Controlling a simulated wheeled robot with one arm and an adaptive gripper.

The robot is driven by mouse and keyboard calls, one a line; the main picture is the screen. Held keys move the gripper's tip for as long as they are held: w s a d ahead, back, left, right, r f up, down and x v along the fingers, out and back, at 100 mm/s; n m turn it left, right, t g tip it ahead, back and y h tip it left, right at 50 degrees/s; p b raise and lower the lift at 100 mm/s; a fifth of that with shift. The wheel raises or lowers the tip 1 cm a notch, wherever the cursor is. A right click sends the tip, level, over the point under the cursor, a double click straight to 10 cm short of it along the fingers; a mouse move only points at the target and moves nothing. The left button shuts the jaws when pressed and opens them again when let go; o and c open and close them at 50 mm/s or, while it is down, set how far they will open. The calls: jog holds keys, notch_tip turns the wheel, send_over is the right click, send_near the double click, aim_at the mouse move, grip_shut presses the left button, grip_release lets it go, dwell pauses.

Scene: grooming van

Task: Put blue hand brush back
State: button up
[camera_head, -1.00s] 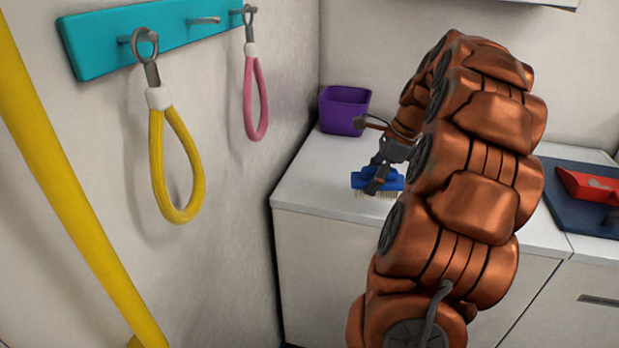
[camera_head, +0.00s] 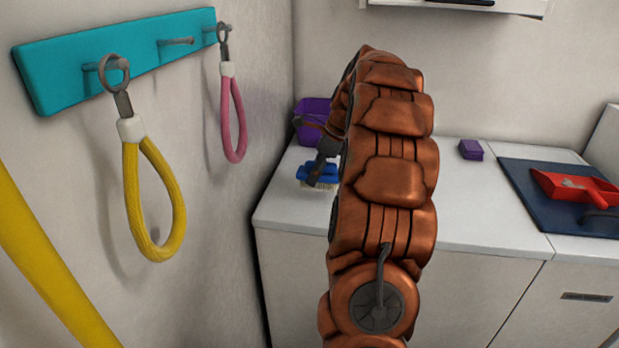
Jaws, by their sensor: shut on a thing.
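The blue hand brush (camera_head: 318,174) has a blue back and pale bristles that point down. My gripper (camera_head: 325,160) is shut on the brush from above. My copper-coloured arm hides part of the gripper and the right end of the brush. I cannot tell whether the bristles touch the counter.
A purple bin (camera_head: 312,117) stands behind the brush. A small purple box (camera_head: 470,149) and a dark blue mat (camera_head: 520,187) with a red dustpan (camera_head: 575,187) are to the right. Yellow (camera_head: 153,205) and pink (camera_head: 233,120) loops hang from a teal rack (camera_head: 135,52). Bare counter (camera_head: 470,205) lies between arm and mat.

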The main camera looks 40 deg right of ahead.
jog(key=shift+w, duration=1.05)
jog(key=shift+w+f, duration=0.15)
jog(key=shift+f, duration=0.1)
jog(key=shift+d+f+p, duration=0.1)
jog(key=shift+f+p, duration=0.35)
jog(key=shift+f, duration=1.15)
jog(key=o, duration=1.1)
jog(key=shift+f, duration=0.15)
jog(key=b+v, duration=0.1)
jog(key=v, duration=1.1)
